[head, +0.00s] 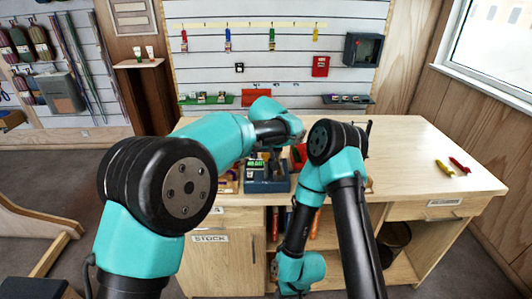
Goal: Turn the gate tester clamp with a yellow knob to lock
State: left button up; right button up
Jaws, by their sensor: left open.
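A dark blue-grey device (268,186) with a small green label sits at the front edge of the wooden bench; it may be the gate tester, but its clamp and yellow knob cannot be made out. My left gripper (277,158) is just above and behind this device, open, and its fingertips are small and partly hidden. Whether it touches the device cannot be told. My right arm folds down in front of the bench, and its gripper cannot be made out.
A red object (299,155) lies close behind the device, partly hidden by my arms. Yellow (444,168) and red (459,165) tools lie on the right of the bench (410,150), with clear top around them. A slatted wall holds hanging gear.

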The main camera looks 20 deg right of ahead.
pick_arm(q)
jog(key=v, duration=1.7)
jog(key=shift+r, duration=0.2)
jog(key=shift+f, duration=0.1)
jog(key=w+a+f+g, duration=0.1)
jog(key=w+a+f, duration=0.3)
jog(key=f, duration=0.5)
jog(key=w+a+f+g, duration=0.1)
jog(key=w+a+f, duration=0.1)
jog(key=a+f, duration=0.5)
jog(key=s+a+f+n+g+h, duration=0.1)
jog(key=a+f, duration=0.6)
jog(key=f, duration=0.3)
jog(key=s+a+f+n, duration=0.1)
jog(key=a+f, duration=0.5)
jog(key=f, duration=0.3)
jog(key=s+a+f+n+h, duration=0.1)
jog(key=s+a+f+n, duration=0.1)
jog(key=s+a+f, duration=0.85)
jog(key=s+a+f+n, duration=0.1)
jog(key=s+a+f, duration=0.3)
jog(key=s+a, duration=0.2)
jog(key=s+a+f, duration=0.5)
jog(key=s+a, duration=0.1)
jog(key=s, duration=0.3)
jog(key=shift+s+a+f+n, duration=0.2)
jog(key=shift+a+f+n, duration=0.05)
jog(key=shift+n, duration=0.15)
